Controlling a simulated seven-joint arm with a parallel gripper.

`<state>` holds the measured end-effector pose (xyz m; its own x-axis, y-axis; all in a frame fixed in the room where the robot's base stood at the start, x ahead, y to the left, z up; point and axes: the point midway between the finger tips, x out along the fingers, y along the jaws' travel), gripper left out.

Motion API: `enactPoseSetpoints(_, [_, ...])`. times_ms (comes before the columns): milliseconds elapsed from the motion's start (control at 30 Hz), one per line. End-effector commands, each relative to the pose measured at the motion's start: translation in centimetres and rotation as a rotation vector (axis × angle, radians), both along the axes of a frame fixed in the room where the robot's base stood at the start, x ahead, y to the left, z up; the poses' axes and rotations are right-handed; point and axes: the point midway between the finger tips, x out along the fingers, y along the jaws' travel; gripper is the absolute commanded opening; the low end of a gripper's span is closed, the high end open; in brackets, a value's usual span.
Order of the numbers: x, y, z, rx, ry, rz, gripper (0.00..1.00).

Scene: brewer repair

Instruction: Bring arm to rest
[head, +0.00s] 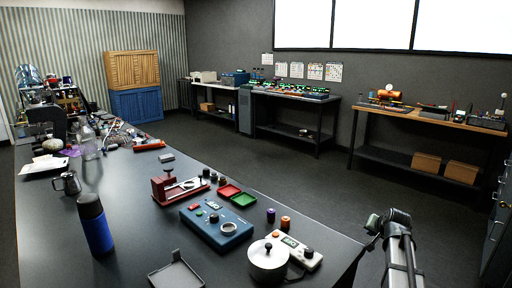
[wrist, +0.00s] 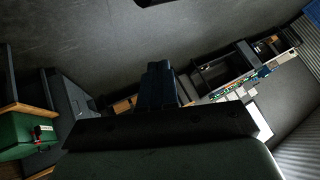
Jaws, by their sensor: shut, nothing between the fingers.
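In the wrist view, my gripper (wrist: 158,68) shows as two dark fingers standing side by side, closed together with nothing between them. They point away from the camera toward the grey wall and touch no object. In the head view, part of my arm (head: 396,245) is raised at the lower right, just beyond the right edge of the black table (head: 130,215). I cannot make out the fingers clearly there.
On the table, a white lidded pot (head: 267,262), a blue control box (head: 215,222), a blue bottle (head: 94,226) and a red press (head: 178,190) stand left of my arm. A wooden-topped bench (head: 435,115) is along the back wall. Open floor (head: 300,160) lies between.

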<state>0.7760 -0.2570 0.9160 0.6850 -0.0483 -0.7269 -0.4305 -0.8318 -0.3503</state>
Motion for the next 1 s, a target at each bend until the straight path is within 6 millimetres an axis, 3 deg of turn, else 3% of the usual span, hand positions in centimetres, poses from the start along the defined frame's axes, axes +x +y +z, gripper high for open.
enactPoseSetpoints(133, [-3.2, -2.2, -2.8, 0.135, -0.013, -0.151, 0.0])
enactPoseSetpoints(533, [-10.0, 0.3, -12.4, 0.374, 0.133, -0.378, 0.0])
enactPoseSetpoints(700, [-12.5, 2.8, -17.2, 0.411, 0.232, -0.403, 0.0])
enactPoseSetpoints(1000, [-16.8, 9.1, -26.1, 0.329, 0.443, -0.243, 0.0])
